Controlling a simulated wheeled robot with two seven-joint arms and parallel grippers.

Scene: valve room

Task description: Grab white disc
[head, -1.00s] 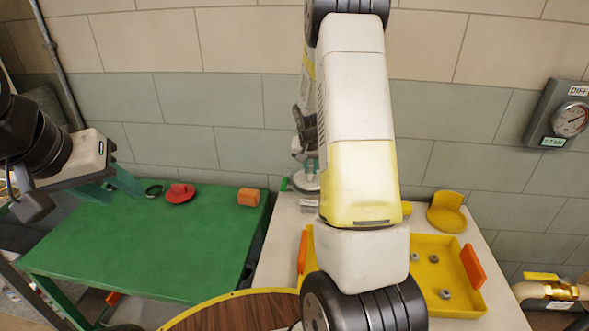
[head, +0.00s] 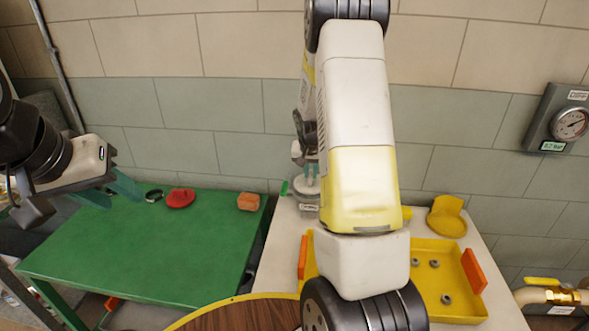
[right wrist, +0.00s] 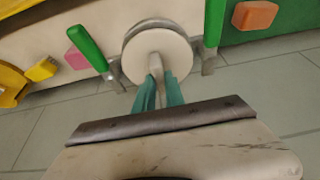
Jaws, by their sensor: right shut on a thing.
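The white disc (right wrist: 150,50) fills the upper middle of the right wrist view, with a grey-rimmed round plate right behind it. A pale knob stands out from its face. My right gripper (right wrist: 158,88) is shut on that knob with its teal fingers on either side. In the head view the white disc (head: 305,188) lies at the back left of the pale table, with my right gripper (head: 312,168) above it, partly hidden by my arm. My left gripper (head: 120,200) is open and empty over the green table, its teal fingers apart.
The green table (head: 150,250) holds a red round piece (head: 180,198), a dark ring (head: 153,195) and an orange block (head: 248,201). A yellow tray (head: 431,305) with grey nuts and a yellow holder (head: 447,218) stand right.

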